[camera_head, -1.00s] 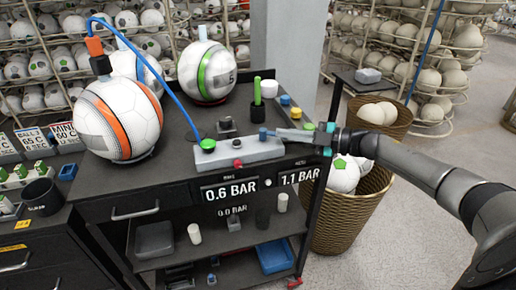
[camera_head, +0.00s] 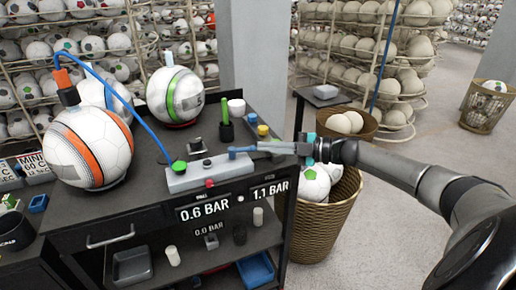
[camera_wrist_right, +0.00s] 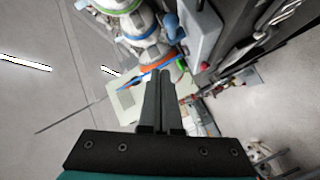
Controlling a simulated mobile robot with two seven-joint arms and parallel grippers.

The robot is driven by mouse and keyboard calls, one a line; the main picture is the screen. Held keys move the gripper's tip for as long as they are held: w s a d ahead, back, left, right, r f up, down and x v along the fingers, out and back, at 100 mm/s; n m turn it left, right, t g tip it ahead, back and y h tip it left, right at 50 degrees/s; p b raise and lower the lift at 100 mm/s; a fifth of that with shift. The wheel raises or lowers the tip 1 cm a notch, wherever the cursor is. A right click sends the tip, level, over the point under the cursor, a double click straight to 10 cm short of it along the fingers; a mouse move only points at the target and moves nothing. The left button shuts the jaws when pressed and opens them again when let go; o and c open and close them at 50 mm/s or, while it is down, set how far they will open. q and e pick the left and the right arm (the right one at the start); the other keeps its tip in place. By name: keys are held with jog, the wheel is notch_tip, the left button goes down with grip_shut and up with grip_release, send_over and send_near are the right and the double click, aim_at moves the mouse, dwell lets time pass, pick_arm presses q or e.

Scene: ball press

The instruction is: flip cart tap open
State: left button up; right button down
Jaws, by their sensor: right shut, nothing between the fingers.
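The cart (camera_head: 120,212) carries a light grey box (camera_head: 196,176) on its top, with a green knob at its left end and a red knob on its front. A small blue tap (camera_head: 240,152) sits at the box's right end. My right gripper (camera_head: 260,148) is shut and empty, with its fingertips pointing left right beside the tap; I cannot tell whether they touch it. My left gripper is out of view.
An orange-striped ball (camera_head: 92,148) and a green-striped ball (camera_head: 176,96) stand on the cart, with a blue hose to the box. A green pen-like stick in a black holder and small coloured caps stand behind the tap. A wicker basket (camera_head: 322,222) stands right of the cart.

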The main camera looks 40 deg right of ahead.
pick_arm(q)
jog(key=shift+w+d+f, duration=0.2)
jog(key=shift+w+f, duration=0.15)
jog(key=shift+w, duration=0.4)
pick_arm(e)
jog(key=s+d, duration=0.3)
jog(key=d, duration=0.3)
jog(key=shift+s+d+r, duration=0.2)
jog(key=shift+s+r, duration=0.05)
jog(key=shift+s, duration=0.15)
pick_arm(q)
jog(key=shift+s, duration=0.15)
